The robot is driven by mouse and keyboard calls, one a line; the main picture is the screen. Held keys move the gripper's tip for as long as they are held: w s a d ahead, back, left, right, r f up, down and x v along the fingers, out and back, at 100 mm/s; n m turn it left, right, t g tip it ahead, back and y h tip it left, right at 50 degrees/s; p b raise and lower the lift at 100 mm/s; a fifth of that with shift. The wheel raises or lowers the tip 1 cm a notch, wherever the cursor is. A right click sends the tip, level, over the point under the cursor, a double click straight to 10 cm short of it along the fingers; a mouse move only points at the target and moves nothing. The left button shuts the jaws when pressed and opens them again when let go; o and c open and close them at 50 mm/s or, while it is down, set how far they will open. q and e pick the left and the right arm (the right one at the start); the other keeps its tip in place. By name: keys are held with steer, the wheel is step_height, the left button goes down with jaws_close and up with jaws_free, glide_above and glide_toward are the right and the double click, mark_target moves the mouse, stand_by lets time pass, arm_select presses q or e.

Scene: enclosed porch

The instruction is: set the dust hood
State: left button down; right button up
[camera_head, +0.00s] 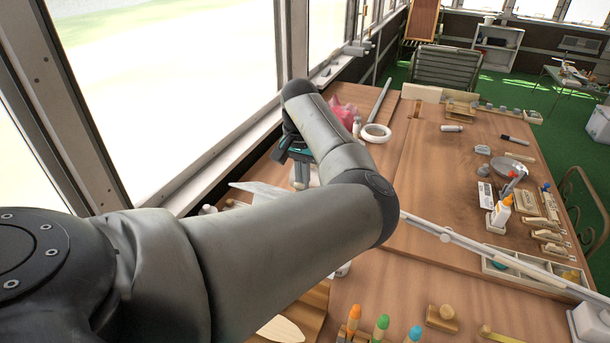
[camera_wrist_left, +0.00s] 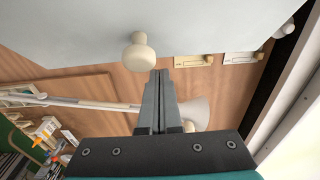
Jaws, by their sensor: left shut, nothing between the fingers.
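My left gripper (camera_head: 300,184) points down over the left side of the wooden table, near the window sill. In the left wrist view the left gripper (camera_wrist_left: 159,75) has its two fingers together with nothing between them. A cream knob (camera_wrist_left: 137,52) shows just past the fingertips, apart from them, against a large pale surface (camera_wrist_left: 70,30). These may be the dust hood, but I cannot tell for sure. In the head view a whitish sheet-like piece (camera_head: 258,189) shows beside the gripper, and my arm hides much of that area. My right gripper is not in view.
A long pale rod (camera_head: 480,245) crosses above the table. A compartment tray (camera_head: 497,269), a glue bottle (camera_head: 501,212) and coloured pegs (camera_head: 381,325) stand on the right and front. A tape roll (camera_head: 376,133) and a pink object (camera_head: 343,110) lie behind the gripper. The table's middle (camera_head: 440,180) is largely clear.

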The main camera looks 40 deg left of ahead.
arm_select(q)
steer(key=shift+s+d+r, duration=0.2)
steer(key=shift+s+r, duration=0.15)
steer(key=shift+s, duration=0.15)
steer(key=shift+s+d+r, duration=0.15)
steer(key=shift+s+r, duration=0.15)
steer(key=shift+s, duration=0.15)
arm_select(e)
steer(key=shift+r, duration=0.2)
arm_select(q)
steer(key=shift+p, duration=0.3)
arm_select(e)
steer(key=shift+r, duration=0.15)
